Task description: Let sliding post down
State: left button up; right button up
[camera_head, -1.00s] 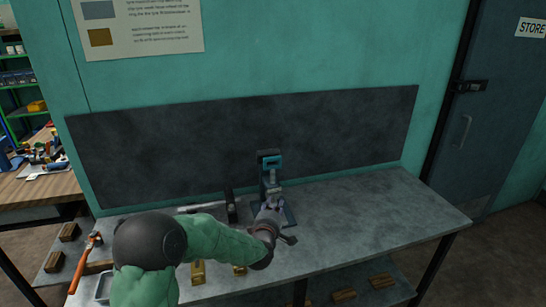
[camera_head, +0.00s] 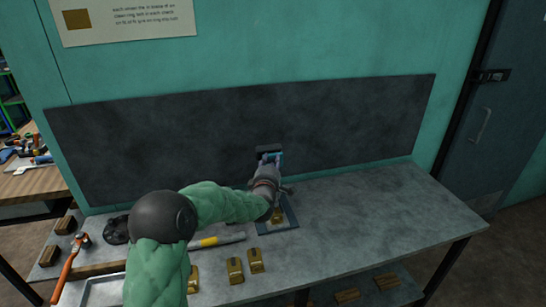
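A small upright device with a dark blue-grey base plate (camera_head: 291,222) stands on the grey bench near the back panel. Its dark top (camera_head: 268,149) and a teal-blue part (camera_head: 279,157) show above my gripper. My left gripper (camera_head: 268,161) is at the upper part of this device, with its fingers up against the teal-blue part. Whether the fingers are closed on it is too small to tell. My wrist and hand hide most of the upright, so I cannot make out the sliding post's height. A brass-coloured piece (camera_head: 277,214) sits on the base plate. My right gripper is not in view.
Several brass-coloured blocks (camera_head: 235,270) stand at the bench front. A grey rod with a yellow band (camera_head: 215,241) lies behind them. An orange-handled tool (camera_head: 69,268), a tray (camera_head: 104,292) and a black round part (camera_head: 116,230) are at left. The bench's right side (camera_head: 375,210) is clear.

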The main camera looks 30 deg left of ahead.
aim_at(273, 156)
pick_arm(q)
jog(key=shift+x, duration=2.15)
jog(key=shift+r, duration=0.1)
grip_shut()
